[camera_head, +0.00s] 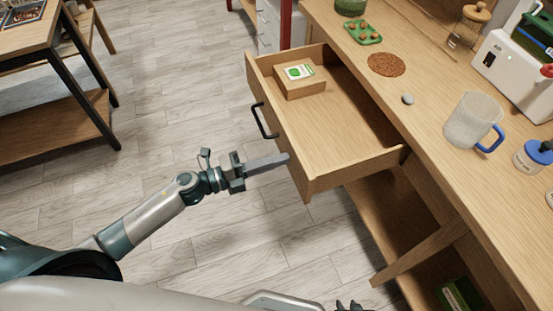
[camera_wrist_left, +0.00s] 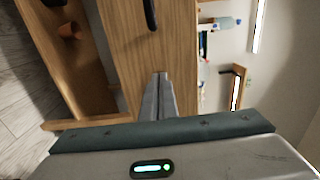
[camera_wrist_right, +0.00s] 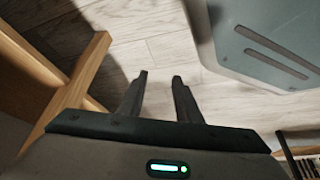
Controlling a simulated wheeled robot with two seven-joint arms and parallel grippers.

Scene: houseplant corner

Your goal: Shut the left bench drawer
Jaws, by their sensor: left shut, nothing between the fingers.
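The left bench drawer (camera_head: 340,125) stands pulled out from the wooden bench in the head view. Its front panel (camera_head: 285,140) faces my left arm and carries a black bar handle (camera_head: 262,122). The handle also shows at the top of the left wrist view (camera_wrist_left: 150,14). My left gripper (camera_head: 287,158) is shut and empty, its fingertips at the front panel, to the near side of the handle. In the left wrist view its tips (camera_wrist_left: 159,76) overlap the wood; I cannot tell whether they touch. My right gripper (camera_wrist_right: 161,76) is open and empty above the floor.
Floor before the drawer is clear.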

